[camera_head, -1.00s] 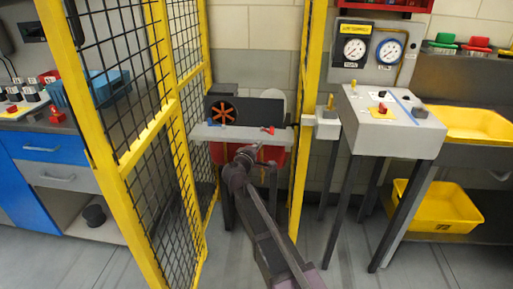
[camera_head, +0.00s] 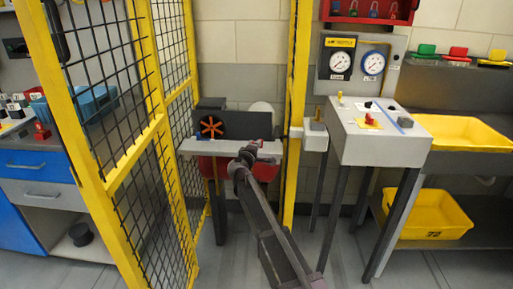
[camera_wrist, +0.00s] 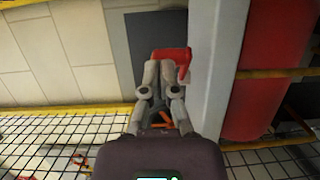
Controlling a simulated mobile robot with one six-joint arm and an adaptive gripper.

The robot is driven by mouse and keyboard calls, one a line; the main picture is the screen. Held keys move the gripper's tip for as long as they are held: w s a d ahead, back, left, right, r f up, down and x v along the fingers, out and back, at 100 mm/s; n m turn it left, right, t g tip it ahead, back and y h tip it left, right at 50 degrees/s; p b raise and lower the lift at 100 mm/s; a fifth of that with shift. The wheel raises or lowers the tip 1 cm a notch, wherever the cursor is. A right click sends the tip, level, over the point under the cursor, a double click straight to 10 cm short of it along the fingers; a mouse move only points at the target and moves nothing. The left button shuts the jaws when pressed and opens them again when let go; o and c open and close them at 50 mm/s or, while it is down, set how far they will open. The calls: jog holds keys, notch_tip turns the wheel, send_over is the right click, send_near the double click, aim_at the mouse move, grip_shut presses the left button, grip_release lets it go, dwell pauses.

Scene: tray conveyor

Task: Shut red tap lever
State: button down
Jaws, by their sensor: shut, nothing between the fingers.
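The red tap lever (camera_wrist: 173,56) shows in the wrist view, just beyond my fingertips. It is bent, with one arm along the top and a short end at the right. My gripper (camera_wrist: 160,70) is shut with nothing between its fingers, and its tips overlap the lever's lower edge. I cannot tell whether they touch it. In the head view my gripper (camera_head: 262,148) is at the right part of the grey shelf (camera_head: 215,146), and my arm hides the lever there.
A yellow mesh fence (camera_head: 158,150) stands left and a yellow post (camera_head: 294,130) right. A grey console (camera_head: 375,145) with gauges behind it is further right.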

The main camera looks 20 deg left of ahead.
jog(key=shift+w+d, duration=0.3)
jog(key=shift+d, duration=0.05)
dwell(0.7)
jog(key=shift+w+d, duration=0.5)
jog(key=shift+w, duration=0.15)
jog(key=shift+w+d, duration=0.35)
jog(key=shift+w, duration=0.5)
jog(key=shift+w+d, duration=0.3)
jog(key=shift+w, duration=0.5)
dwell(0.3)
jog(key=shift+s+d, duration=0.3)
jog(key=shift+s, duration=0.15)
jog(key=s+d, duration=0.4)
jog(key=s, duration=0.8)
jog(key=shift+d+r, duration=0.2)
jog(key=shift+d, duration=0.2)
